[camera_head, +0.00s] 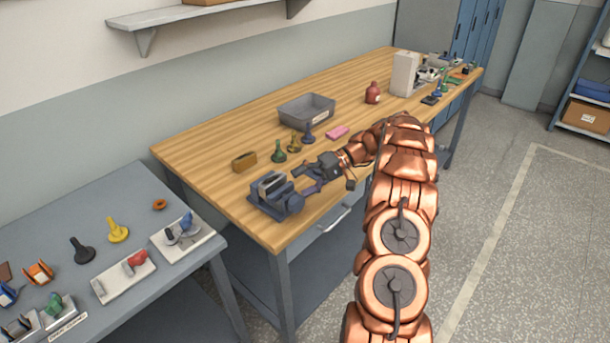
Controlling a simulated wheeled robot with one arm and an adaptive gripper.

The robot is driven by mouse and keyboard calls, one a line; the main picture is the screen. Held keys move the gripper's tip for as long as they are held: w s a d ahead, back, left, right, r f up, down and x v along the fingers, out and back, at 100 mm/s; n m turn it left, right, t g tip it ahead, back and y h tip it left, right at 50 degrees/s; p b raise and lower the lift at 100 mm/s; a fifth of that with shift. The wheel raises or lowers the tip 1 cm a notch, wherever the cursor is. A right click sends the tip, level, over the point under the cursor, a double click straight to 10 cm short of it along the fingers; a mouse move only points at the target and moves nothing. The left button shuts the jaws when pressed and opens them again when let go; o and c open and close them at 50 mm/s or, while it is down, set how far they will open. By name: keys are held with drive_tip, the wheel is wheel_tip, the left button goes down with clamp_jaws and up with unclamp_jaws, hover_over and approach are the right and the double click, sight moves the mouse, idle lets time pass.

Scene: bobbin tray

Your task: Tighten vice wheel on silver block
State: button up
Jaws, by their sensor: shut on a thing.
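The dark grey-blue vice (268,196) stands at the near left corner of the wooden workbench. Its round wheel (295,203) is on its right side, facing my arm. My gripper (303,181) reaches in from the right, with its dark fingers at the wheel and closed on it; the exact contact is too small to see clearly. A greyish piece shows between the vice jaws, but I cannot tell for sure that it is the silver block. My copper arm comes in from the lower right and covers part of the bench.
A pink block (337,132) and a red bottle (373,92) stand farther along. A grey side table (62,225) with several small parts is at left.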

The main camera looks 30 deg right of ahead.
sight(292, 200)
drive_tip(key=a, duration=0.1)
drive_tip(key=a+r, duration=0.1)
drive_tip(key=shift+a, duration=0.35)
drive_tip(key=shift+w+a+r, duration=0.1)
drive_tip(key=shift+w+r, duration=0.05)
drive_tip(key=shift+r, duration=0.25)
drive_tip(key=d, duration=0.3)
drive_tip(key=shift+d, duration=0.25)
drive_tip(key=shift+a+r, duration=0.25)
drive_tip(key=shift+a, duration=0.35)
drive_tip(key=shift+a+r, duration=0.25)
drive_tip(key=shift+a, duration=0.35)
drive_tip(key=shift+d, duration=0.65)
drive_tip(key=shift+a, duration=0.3)
